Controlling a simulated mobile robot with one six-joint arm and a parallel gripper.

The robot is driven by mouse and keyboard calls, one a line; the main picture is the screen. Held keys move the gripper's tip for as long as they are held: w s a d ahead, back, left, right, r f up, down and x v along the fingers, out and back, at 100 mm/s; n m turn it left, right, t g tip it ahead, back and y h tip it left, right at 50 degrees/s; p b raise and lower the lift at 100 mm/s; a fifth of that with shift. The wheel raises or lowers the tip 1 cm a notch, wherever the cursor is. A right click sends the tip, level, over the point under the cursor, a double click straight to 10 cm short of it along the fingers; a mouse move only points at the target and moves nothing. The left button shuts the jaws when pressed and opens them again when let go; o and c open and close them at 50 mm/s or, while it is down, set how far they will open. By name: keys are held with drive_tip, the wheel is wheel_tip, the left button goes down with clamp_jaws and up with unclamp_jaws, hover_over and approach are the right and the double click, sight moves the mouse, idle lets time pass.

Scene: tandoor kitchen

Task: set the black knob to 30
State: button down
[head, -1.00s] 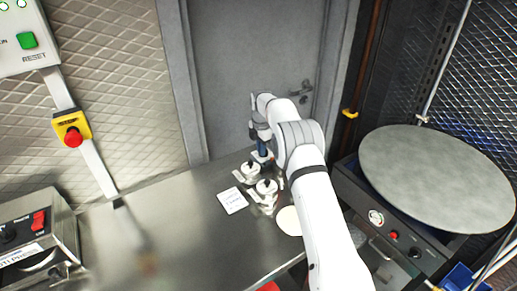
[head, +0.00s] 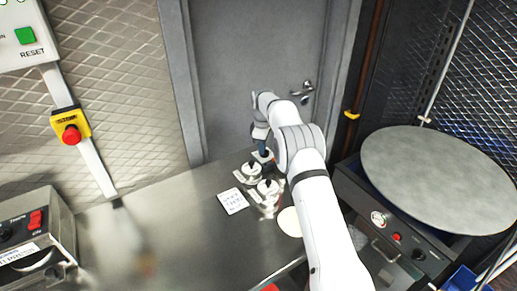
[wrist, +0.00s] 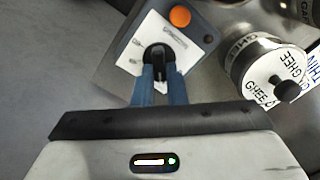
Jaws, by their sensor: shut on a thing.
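The black knob (wrist: 158,58) is on the white face of a small grey control box (wrist: 122,62) in the wrist view. The box also has an orange button (wrist: 180,16). My gripper (wrist: 158,72) has its two blue fingers on either side of the knob and is shut on it. Print on the white face is too small to read, so I cannot tell the knob's setting. In the head view my gripper (head: 263,147) reaches down at the counter's far end, behind the canisters, and the knob is hidden there.
Lidded canisters marked GHEE (wrist: 262,65) stand close to the right of the box; they also show in the head view (head: 251,172). A white card (head: 232,201) and a pale round disc (head: 289,221) lie nearby. The steel counter (head: 180,225) is clear to the left.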

drive_tip(key=shift+d+f+m, duration=0.1)
drive_tip(key=shift+d+m, duration=0.05)
drive_tip(key=shift+m, duration=0.75)
drive_tip(key=shift+d+f+m, duration=0.1)
drive_tip(key=shift+d+m, duration=0.05)
drive_tip(key=shift+m, duration=0.75)
drive_tip(key=c, duration=1.5)
unclamp_jaws()
drive_tip(key=shift+a+r, duration=0.1)
drive_tip(key=shift+o, duration=0.2)
drive_tip(key=shift+r, duration=0.15)
drive_tip(key=shift+r, duration=0.35)
wheel_tip(320, 180, up, 7)
drive_tip(key=shift+f+b, duration=0.1)
drive_tip(key=shift+b, duration=0.5)
